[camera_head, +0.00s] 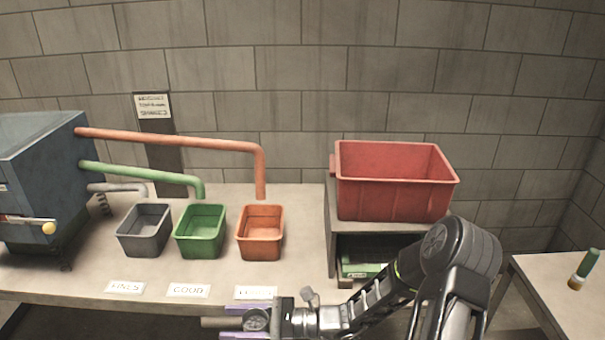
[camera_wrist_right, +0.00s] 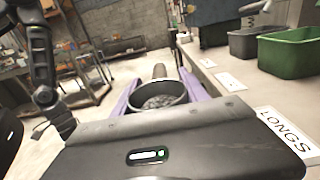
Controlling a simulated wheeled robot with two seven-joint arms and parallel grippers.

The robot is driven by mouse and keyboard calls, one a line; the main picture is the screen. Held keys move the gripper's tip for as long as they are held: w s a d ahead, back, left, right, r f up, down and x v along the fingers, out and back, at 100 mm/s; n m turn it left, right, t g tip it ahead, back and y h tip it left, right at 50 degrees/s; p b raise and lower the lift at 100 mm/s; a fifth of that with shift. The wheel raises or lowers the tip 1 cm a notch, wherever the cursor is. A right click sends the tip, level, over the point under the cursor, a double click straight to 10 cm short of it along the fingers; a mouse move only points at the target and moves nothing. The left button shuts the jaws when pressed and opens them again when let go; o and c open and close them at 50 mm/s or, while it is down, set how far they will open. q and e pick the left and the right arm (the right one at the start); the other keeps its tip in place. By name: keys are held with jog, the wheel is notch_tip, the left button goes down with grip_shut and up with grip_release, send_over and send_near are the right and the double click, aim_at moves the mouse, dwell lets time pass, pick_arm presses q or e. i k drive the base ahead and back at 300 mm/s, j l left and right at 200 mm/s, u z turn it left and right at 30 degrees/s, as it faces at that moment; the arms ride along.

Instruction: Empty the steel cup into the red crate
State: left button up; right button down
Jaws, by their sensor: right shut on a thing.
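The red crate (camera_head: 385,200) stands on a raised shelf at the right of the bench, open at the top. My right gripper (camera_head: 245,322) is low in front of the bench, left of the crate and below it. Its purple fingers, also in the wrist view (camera_wrist_right: 158,95), are shut on the steel cup (camera_wrist_right: 172,98). The cup's round mouth shows in the wrist view, with small grey pieces inside. A handle-like bar sticks out beyond the cup. In the head view most of the cup is hidden or out of frame. My left gripper is not in view.
Grey (camera_head: 145,235), green (camera_head: 200,235) and orange (camera_head: 262,235) bins stand on the bench below pipes from a blue machine (camera_head: 40,170). Label cards lie in front. A green tray (camera_head: 365,262) sits under the crate's shelf. A side table (camera_head: 560,290) holds a green-topped bottle (camera_head: 585,268).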

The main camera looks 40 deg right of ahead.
aim_at(377, 182)
jog(key=k+l, duration=0.15)
jog(key=l, duration=0.25)
jog(key=k+l, duration=0.15)
jog(key=l, duration=0.2)
jog(key=k+l, duration=0.15)
jog(key=l, duration=0.25)
jog(key=k+l, duration=0.1)
jog(key=l, duration=0.3)
